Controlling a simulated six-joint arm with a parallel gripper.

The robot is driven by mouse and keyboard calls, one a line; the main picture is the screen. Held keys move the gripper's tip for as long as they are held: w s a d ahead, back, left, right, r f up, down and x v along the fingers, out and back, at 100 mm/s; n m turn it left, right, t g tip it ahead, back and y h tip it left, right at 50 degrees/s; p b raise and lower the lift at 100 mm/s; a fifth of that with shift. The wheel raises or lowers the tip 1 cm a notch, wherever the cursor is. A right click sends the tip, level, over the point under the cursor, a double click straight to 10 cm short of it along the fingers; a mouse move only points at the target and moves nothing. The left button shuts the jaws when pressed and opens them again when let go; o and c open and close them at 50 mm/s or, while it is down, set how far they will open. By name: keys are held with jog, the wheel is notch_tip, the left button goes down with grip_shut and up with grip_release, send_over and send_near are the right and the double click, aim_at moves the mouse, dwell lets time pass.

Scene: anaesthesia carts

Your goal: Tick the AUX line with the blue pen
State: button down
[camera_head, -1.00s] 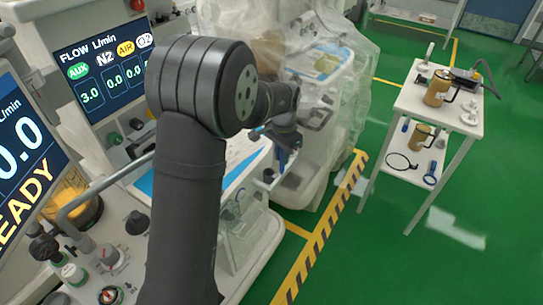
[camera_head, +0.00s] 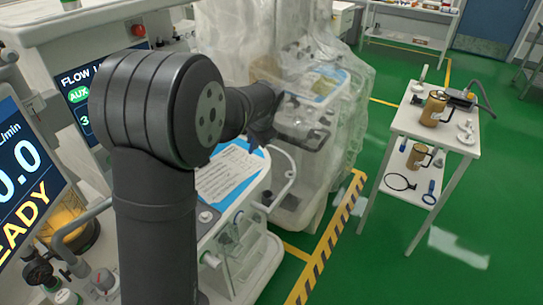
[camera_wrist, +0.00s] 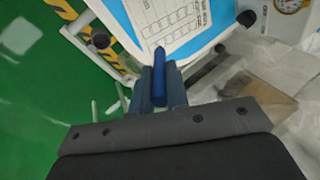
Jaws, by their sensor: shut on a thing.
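In the wrist view my gripper (camera_wrist: 160,92) is shut on the blue pen (camera_wrist: 159,64), which points away from the camera toward the sheet. The paper sheet (camera_wrist: 158,14), with rows of printed boxes, lies on a blue board (camera_wrist: 116,22). The pen tip appears near the sheet's lower edge; I cannot tell whether it touches. The print is too small to pick out the AUX line. In the head view the sheet (camera_head: 228,172) lies on the machine's work surface, right of my arm. There my gripper is mostly hidden behind my wrist, and the pen is not clear.
A machine screen (camera_head: 78,80) with a green AUX label is partly covered by my arm. A plastic-draped machine (camera_head: 345,110) stands behind the sheet. A white cart (camera_head: 402,118) with jugs stands at right. The green floor (camera_head: 385,270) between is open.

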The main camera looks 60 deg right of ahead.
jog(key=shift+w, duration=0.25)
jog(key=shift+f, duration=0.2)
notch_tip(320, 180, down, 6)
dwell(0.3)
jog(key=shift+f, duration=0.65)
dwell(1.2)
jog(key=shift+d, duration=0.3)
dwell(0.8)
jog(key=shift+s+d, duration=0.1)
jog(key=shift+d, duration=0.05)
dwell(0.4)
jog(key=shift+r, duration=3.5)
